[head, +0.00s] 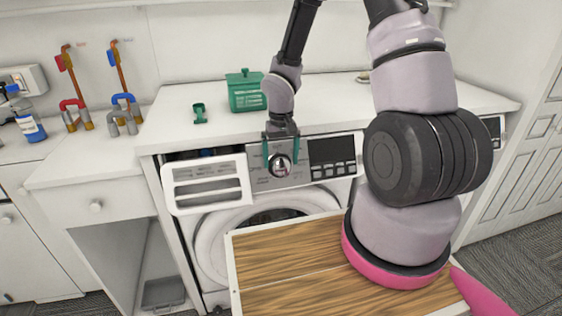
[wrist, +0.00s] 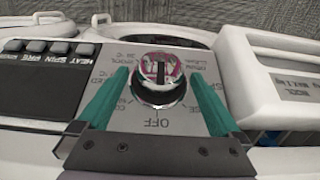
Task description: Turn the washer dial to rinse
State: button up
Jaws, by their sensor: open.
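The washer dial (head: 280,165) is a round chrome knob with a dark bar on the washer's grey control panel (head: 258,178). In the wrist view the dial (wrist: 158,80) sits between the two green fingers, with the word OFF on the panel below it. Several labels ring it, partly hidden by the fingers; I cannot make out a rinse label. My gripper (head: 281,152) is open in front of the panel, one finger on each side of the dial. In the wrist view a gap shows between each finger of my gripper (wrist: 158,98) and the dial.
A white detergent drawer (head: 207,184) sticks out left of the panel. A display with buttons (head: 332,157) is to its right. A green box (head: 245,92) and a small green scoop (head: 200,113) stand on the white counter (head: 175,125) above. Pipes and a blue bottle (head: 30,128) are far left.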

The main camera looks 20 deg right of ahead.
jog(key=shift+f, duration=0.5)
jog(key=c, duration=1.3)
jog(key=shift+o, duration=0.2)
jog(key=shift+a+h, duration=0.15)
jog(key=shift+h, duration=0.15)
jog(key=n+h, duration=0.1)
jog(key=h, duration=0.1)
jog(key=shift+a+n+h, duration=0.3)
jog(key=shift+n, duration=0.1)
jog(key=shift+s+a+f+n+t+h, duration=0.15)
jog(key=shift+n+t+h, duration=0.35)
jog(key=shift+h, duration=0.6)
jog(key=shift+w+a+f+n+t+h, duration=0.1)
jog(key=shift+n+t+h, duration=0.1)
jog(key=shift+n+h, duration=0.7)
jog(key=shift+s+h, duration=0.1)
jog(key=shift+h, duration=0.2)
